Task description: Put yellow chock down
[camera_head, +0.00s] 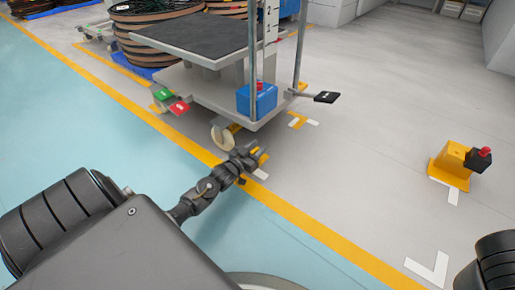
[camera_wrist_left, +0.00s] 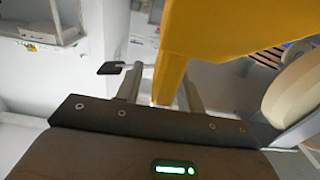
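The yellow chock (camera_wrist_left: 225,25) fills the upper middle of the left wrist view, its lower end between my left gripper's fingers (camera_wrist_left: 160,90). In the head view my left gripper (camera_head: 252,155) is low beside the cart's front wheel, with a small part of the yellow chock (camera_head: 263,159) showing at its fingertips. The gripper appears shut on the chock. The chock's underside and any contact with the floor are hidden. A pale caster wheel (camera_head: 221,136) of the cart stands just behind the gripper; it also shows in the left wrist view (camera_wrist_left: 295,88). My right gripper is out of view.
The grey cart (camera_head: 215,100) carries a blue box (camera_head: 257,101) with a red top. Green (camera_head: 162,94), red (camera_head: 179,108) and black (camera_head: 326,97) pedals stick out. A yellow block (camera_head: 449,161) with a black, red-topped part stands at right. Floor between is clear.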

